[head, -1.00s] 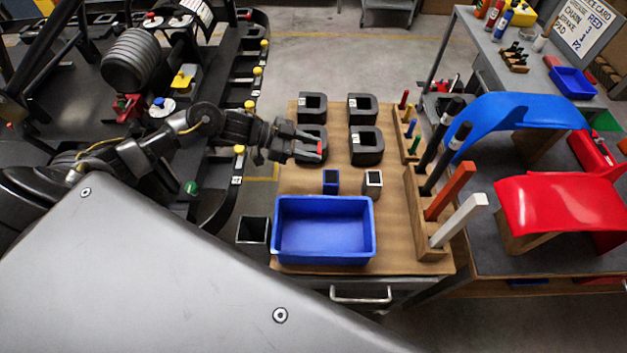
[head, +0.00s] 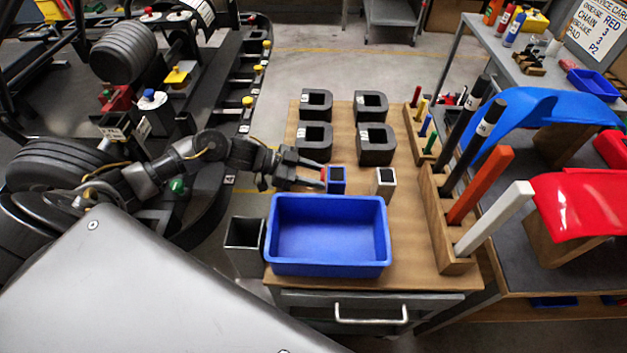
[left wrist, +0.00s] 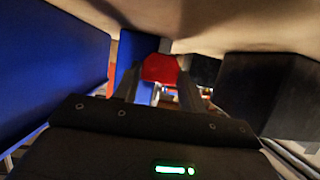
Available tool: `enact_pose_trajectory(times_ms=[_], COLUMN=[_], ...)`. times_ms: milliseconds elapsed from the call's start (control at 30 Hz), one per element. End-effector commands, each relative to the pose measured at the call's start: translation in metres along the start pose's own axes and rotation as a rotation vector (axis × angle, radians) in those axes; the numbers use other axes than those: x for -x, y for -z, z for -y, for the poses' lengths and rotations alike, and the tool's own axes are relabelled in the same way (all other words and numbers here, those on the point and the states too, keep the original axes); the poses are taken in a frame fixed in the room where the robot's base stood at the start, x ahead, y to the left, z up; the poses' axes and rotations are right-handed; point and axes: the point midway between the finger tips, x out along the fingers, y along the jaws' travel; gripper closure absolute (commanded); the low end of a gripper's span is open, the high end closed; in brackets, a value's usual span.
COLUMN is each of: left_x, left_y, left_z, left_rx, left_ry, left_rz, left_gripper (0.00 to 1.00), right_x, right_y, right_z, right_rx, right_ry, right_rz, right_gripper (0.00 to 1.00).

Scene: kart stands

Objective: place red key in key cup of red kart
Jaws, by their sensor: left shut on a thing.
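My left gripper (head: 316,174) is shut on a small red piece, which I take to be the red key (head: 324,173). It is low over the wooden board, at the left side of a small blue cup (head: 337,187). I cannot tell whether the key touches the cup. In the left wrist view the red key (left wrist: 160,69) sits between the fingertips, with a blue surface just behind it. A small white cup (head: 386,190) with a dark opening stands to the right of the blue one. I cannot tell which cup belongs to the red kart. My right gripper is out of view.
A blue bin (head: 327,270) stands just in front of the cups. Black U-shaped blocks (head: 376,157) stand behind them. A peg rack (head: 460,257) lines the board's right side. A dark open box (head: 244,250) is left of the bin. A dark kart fills the left.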

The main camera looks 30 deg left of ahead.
Motion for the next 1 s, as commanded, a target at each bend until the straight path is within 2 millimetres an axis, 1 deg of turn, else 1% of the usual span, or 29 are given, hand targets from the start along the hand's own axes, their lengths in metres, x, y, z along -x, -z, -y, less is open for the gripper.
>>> enact_pose_trajectory(times_ms=[33, 233, 367, 400, 567, 867, 933, 1000], left_x=[-0.001, 0.0, -0.002, -0.002, -0.001, 0.0, 0.005, 0.015], left_y=[-0.003, 0.0, -0.003, -0.004, -0.003, -0.001, 0.001, 0.002], left_z=[0.001, 0.0, 0.0, 0.0, 0.0, 0.0, 0.001, 0.001], left_rx=[-0.001, -0.001, 0.0, 0.0, 0.0, -0.001, 0.0, 0.001], left_ry=[0.001, 0.001, 0.0, 0.0, 0.0, 0.001, 0.001, 0.002], left_rz=[-0.001, 0.0, 0.0, 0.0, 0.0, 0.0, 0.001, 0.003], left_gripper=[0.81, 0.81, 0.81, 0.58, 0.37, 0.37, 0.37, 0.37], right_x=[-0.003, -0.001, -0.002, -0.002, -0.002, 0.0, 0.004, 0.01], right_y=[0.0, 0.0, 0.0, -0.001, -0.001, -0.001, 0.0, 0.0], right_z=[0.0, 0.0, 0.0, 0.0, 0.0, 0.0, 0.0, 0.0], right_rx=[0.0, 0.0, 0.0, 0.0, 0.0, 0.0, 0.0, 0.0], right_ry=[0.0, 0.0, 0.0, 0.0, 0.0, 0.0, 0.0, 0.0], right_rz=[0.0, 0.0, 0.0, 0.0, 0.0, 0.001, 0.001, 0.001], right_gripper=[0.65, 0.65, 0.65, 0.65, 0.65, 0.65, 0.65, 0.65])
